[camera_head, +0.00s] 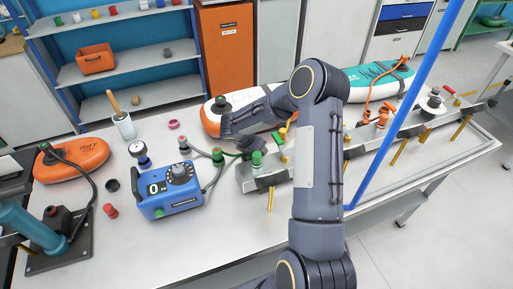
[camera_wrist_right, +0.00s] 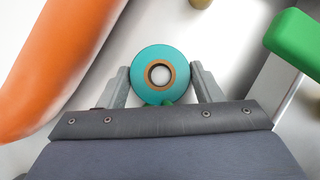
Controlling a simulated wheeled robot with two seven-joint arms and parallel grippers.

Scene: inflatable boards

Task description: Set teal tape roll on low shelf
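The teal tape roll (camera_wrist_right: 142,75) shows in the right wrist view, seen face-on with a brown core. My right gripper (camera_wrist_right: 160,78) has one finger on each side of it. The fingers are very close to its rim, and I cannot tell whether they press on it. In the head view my right gripper (camera_head: 242,135) is low over the table beside the orange and white board; the roll cannot be made out there. The low shelf (camera_head: 108,112) is the bottom board of the rack at back left. My left gripper is not in view.
An orange-white-teal inflatable board (camera_head: 345,80) lies along the table's back. A blue pump unit (camera_head: 168,192), a grey rail (camera_head: 415,122) with fittings and a blue post (camera_head: 412,100) stand around my arm. The low shelf has free room.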

